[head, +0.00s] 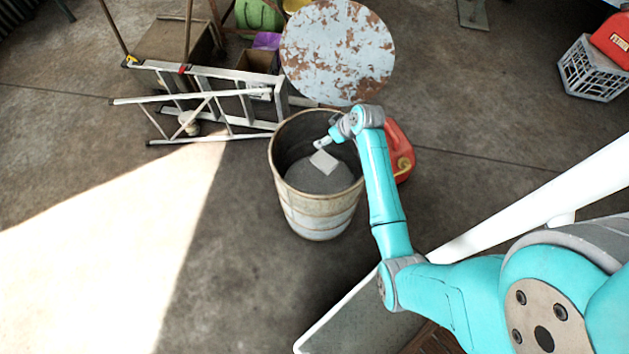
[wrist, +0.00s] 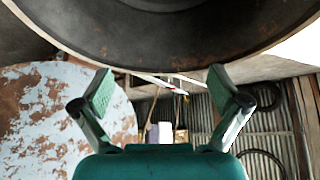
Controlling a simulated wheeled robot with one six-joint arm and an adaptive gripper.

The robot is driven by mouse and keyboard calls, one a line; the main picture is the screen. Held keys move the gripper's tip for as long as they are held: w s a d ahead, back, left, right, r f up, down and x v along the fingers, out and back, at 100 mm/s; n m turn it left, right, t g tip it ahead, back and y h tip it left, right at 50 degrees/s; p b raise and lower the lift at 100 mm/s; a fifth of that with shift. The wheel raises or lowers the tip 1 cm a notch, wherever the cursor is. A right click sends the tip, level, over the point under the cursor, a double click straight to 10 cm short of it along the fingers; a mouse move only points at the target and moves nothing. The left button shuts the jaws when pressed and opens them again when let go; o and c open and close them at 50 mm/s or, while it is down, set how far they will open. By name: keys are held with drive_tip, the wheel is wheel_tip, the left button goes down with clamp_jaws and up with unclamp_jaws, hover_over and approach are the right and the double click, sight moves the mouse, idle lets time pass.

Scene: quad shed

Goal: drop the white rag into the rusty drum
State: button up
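The rusty drum (head: 318,218) stands upright on the floor in the head view, open at the top, with a grey surface inside. The white rag (head: 323,162) shows as a small pale square within the drum's opening, just below my gripper (head: 325,143). I cannot tell whether it rests on the grey surface or is in the air above it. In the wrist view my gripper (wrist: 160,90) has its two fingers spread wide with nothing between them. The drum's rim and dark inner wall (wrist: 190,35) fill the top of that view. The rag is not visible there.
A round board with peeling paint (head: 338,50) is behind the drum. A red can (head: 399,152) stands close at the drum's right. A ladder (head: 205,75) lies behind left. A pale crate (head: 594,70) is at far right. The floor left of the drum is clear.

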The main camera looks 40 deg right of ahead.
drive_tip(key=v, duration=1.2)
idle(0.5)
